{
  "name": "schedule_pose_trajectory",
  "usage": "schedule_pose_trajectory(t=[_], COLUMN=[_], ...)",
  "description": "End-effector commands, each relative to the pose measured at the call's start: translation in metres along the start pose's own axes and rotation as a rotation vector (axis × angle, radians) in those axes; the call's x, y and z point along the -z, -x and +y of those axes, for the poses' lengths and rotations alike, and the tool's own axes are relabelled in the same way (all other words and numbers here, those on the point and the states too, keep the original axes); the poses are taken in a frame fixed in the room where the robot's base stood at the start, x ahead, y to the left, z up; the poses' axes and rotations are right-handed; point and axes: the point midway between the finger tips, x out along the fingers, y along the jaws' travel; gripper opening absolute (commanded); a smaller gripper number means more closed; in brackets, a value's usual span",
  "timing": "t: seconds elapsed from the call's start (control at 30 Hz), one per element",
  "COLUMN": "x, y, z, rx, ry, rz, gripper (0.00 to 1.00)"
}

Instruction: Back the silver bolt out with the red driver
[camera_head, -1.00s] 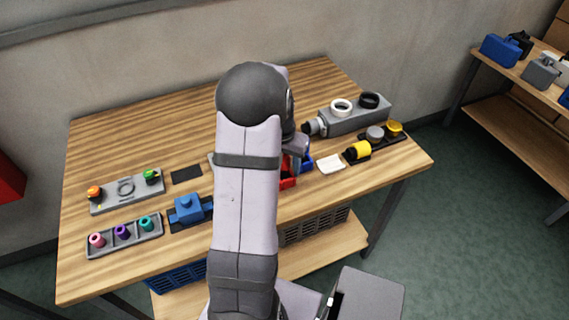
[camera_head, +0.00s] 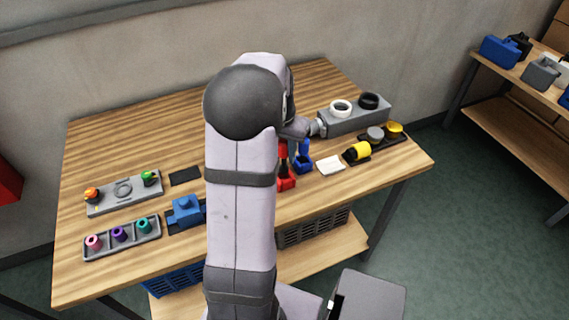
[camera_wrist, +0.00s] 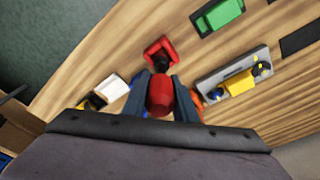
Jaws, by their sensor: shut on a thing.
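My gripper (camera_wrist: 160,98) is shut on the red driver (camera_wrist: 160,96) in the wrist view, one finger on each side of its rounded red handle. In the head view the driver (camera_head: 283,153) shows beside my arm, above a red holder (camera_head: 286,183). The holder also shows in the wrist view (camera_wrist: 160,48), beyond the handle. A dark part lies between handle and holder; I cannot tell whether the tip is clear of the holder. A grey plate (camera_wrist: 208,88) with a yellow block (camera_wrist: 238,82) and small dark parts lies right of the gripper in the wrist view.
A blue holder (camera_head: 303,163), white pad (camera_head: 331,165) and yellow-and-black item (camera_head: 357,151) stand right of the red holder. A long grey block (camera_head: 355,118) is behind them. A blue block (camera_head: 187,210) and knobbed plate (camera_head: 125,191) are left. The back left table is clear.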

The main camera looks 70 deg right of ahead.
Motion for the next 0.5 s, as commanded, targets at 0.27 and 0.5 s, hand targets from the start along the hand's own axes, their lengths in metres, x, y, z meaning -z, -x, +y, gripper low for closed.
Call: schedule_pose_trajectory(t=[0.27, 0.5], x=[0.007, 0.007], y=[0.037, 0.047], z=[0.000, -0.002], rx=[0.001, 0.001], ry=[0.000, 0.003], rz=[0.004, 0.001], gripper=[0.00, 0.00])
